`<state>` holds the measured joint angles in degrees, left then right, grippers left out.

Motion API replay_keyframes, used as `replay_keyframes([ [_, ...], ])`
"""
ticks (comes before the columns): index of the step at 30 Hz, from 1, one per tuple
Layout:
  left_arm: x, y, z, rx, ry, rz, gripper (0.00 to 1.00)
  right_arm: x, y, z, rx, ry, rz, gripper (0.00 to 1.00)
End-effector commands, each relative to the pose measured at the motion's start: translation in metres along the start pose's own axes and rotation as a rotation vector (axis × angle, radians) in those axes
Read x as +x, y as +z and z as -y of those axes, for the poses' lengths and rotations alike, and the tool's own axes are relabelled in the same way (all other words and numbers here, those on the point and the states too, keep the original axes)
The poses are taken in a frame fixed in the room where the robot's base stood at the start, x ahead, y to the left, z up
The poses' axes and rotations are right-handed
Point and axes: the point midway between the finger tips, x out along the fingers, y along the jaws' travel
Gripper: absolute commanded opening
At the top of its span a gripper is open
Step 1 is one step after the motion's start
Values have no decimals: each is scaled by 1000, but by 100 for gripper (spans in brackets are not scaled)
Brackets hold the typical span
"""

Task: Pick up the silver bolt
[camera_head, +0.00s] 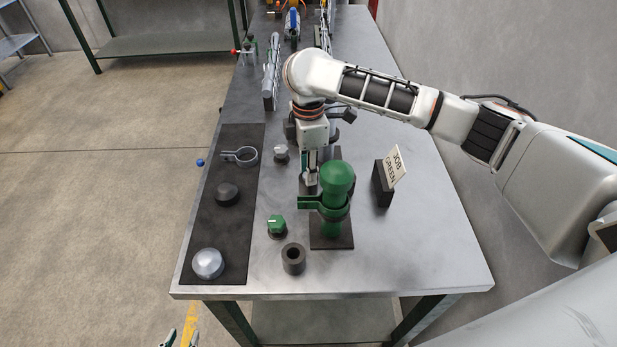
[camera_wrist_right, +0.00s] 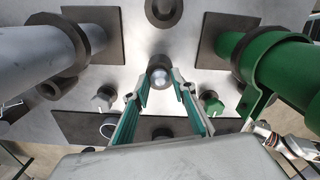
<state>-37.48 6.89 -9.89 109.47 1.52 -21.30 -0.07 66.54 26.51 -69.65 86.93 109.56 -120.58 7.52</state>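A round, shiny silver head (camera_wrist_right: 160,77), which looks like the silver bolt, sits in a dark round holder (camera_wrist_right: 157,62) in the right wrist view. My right gripper (camera_wrist_right: 160,88) is open, its teal-padded fingers apart on either side of that head in the picture; contact cannot be told. In the head view my right gripper (camera_head: 310,183) points down beside the green column and hides this spot. My left gripper (camera_head: 181,340) shows only its fingertips at the bottom edge, apart, left of the table.
The green column (camera_head: 337,178) stands very near the right gripper. A green knob (camera_head: 277,224), a silver knob (camera_head: 280,151) and an open dark cup (camera_head: 293,258) are around it. A black mat (camera_head: 200,232) holds a clamp (camera_head: 245,156) and domes. A sign (camera_head: 397,163) stands right.

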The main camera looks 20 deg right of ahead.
Motion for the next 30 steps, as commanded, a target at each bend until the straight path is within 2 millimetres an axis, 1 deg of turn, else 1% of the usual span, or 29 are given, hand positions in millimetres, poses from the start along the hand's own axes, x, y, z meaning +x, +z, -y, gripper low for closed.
replay_keyframes([
  [1, 0, 0, 0, 0, 0, 0, 31, 0, 0, 0, 0, 0, 0, 8],
  [2, 0, 0, 0, 0, 0, 0, 31, 0, 0, 0, 0, 0, 0, 1],
  [3, 0, 0, 0, 0, 0, 0, 31, 0, 0, 0, 0, 0, 0, 0],
  [12, 0, 0, 0, 0, -1, 0, 31, -1, 0, 0, 0, 1, 0, 0],
  [17, 0, 0, 0, 0, -1, 0, 31, -8, 0, -1, -1, 2, -1, 0],
  [23, 1, 0, 0, -1, -1, 0, 31, -33, 0, -1, -1, 5, 0, 0],
  [26, 0, 0, 0, -1, -1, 0, 31, -53, 0, -2, -1, 6, 1, 0],
  [29, 0, 0, 0, -1, -1, 0, 31, -76, 0, -2, -1, 7, 0, 0],
  [30, 0, 0, 0, -1, -1, 0, 31, -87, 0, -2, -1, 8, 0, 0],
])
